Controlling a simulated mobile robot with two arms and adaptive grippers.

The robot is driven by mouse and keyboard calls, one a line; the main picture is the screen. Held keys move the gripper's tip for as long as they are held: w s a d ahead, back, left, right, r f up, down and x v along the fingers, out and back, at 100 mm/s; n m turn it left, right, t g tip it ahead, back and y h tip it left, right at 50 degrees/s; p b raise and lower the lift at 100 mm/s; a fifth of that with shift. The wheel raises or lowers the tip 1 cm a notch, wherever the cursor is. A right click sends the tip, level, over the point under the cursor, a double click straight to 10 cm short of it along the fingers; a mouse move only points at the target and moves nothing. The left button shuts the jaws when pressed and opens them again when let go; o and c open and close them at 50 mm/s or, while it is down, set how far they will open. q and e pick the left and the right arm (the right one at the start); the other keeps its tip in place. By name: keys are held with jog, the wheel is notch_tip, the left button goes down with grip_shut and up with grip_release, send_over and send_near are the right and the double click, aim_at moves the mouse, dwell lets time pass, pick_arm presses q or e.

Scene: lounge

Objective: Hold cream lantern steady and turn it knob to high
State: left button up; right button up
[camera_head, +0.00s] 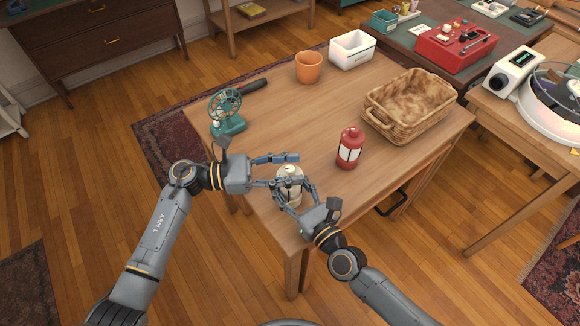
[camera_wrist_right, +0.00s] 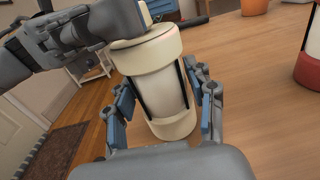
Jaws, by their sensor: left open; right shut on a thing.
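The cream lantern (camera_head: 291,188) stands upright near the front edge of the wooden table. It also fills the middle of the right wrist view (camera_wrist_right: 158,92), with its cream top, base and dark side bars showing. My right gripper (camera_head: 293,194) is shut on the lantern's body, with one finger on each side. My left gripper (camera_head: 281,170) is open at the lantern's top, coming in from the left. In the right wrist view the left gripper (camera_wrist_right: 138,22) covers part of the lantern's top. I cannot make out the knob or its setting.
A red lantern (camera_head: 350,148) stands to the right on the table (camera_head: 330,110). A wicker basket (camera_head: 398,128), white bin (camera_head: 352,50), orange pot (camera_head: 308,67) and teal fan (camera_head: 228,112) stand farther back. A dark-handled tool (camera_head: 252,87) lies near the fan. The table's middle is clear.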

pick_arm(q)
jog(key=shift+d, duration=0.3)
grip_shut()
jog(key=shift+w+m+g, duration=0.1)
jog(key=shift+m+g, duration=0.8)
jog(key=shift+g, duration=0.5)
jog(key=shift+m+g, duration=0.9)
jog(key=shift+g, duration=0.5)
jog(key=shift+m+g+y, duration=0.3)
jog(key=shift+g, duration=0.1)
jog(key=shift+a+m+g+y, duration=0.1)
jog(key=shift+m+g+y, duration=0.95)
jog(key=shift+g, duration=0.65)
jog(key=shift+m+g+y, duration=0.65)
jog(key=shift+m+g, duration=0.7)
jog(key=shift+g, duration=0.35)
